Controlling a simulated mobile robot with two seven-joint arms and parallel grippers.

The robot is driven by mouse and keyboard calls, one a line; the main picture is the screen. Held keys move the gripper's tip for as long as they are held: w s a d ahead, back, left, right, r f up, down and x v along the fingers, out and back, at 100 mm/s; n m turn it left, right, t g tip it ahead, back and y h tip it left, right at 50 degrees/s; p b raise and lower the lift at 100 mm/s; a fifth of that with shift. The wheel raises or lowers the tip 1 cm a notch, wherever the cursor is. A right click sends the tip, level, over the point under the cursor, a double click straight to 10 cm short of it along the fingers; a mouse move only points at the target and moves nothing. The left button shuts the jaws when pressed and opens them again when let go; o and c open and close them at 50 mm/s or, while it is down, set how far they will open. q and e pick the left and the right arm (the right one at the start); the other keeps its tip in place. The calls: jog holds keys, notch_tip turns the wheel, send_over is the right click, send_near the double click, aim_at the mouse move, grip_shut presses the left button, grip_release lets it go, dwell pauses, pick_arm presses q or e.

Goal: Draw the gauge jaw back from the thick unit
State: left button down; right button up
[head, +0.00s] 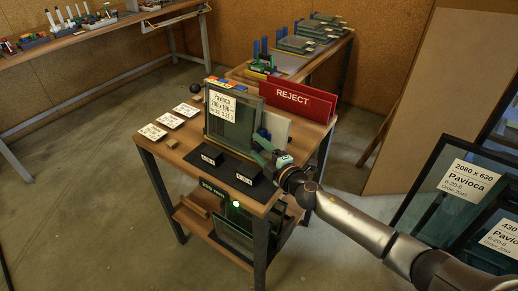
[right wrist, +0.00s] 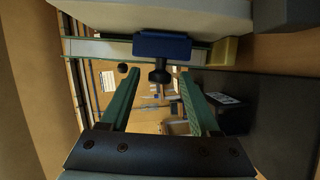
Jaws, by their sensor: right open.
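The glass unit (head: 223,122) with a white label stands upright on the workbench in the head view. A blue gauge jaw (head: 264,133) shows small near its right end. In the right wrist view the blue jaw (right wrist: 163,46) carries a black knob (right wrist: 160,74) and overlaps a pale strip with green edges (right wrist: 100,48), which looks like the unit's edge. I cannot tell whether jaw and unit touch. My right gripper (head: 261,151) is at the bench's right side. Its green fingers (right wrist: 155,90) are open, with the knob between and just beyond their tips. My left gripper is out of view.
A red REJECT board (head: 298,100) stands behind the unit. Black labelled pads (head: 226,166) lie in front, and white cards (head: 171,120) lie left. Glass panes (head: 235,232) sit on the lower shelf. Large labelled panes (head: 446,175) stand at right, near my right arm.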

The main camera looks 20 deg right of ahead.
jog(key=shift+c, duration=0.2)
grip_shut()
dwell(1.1)
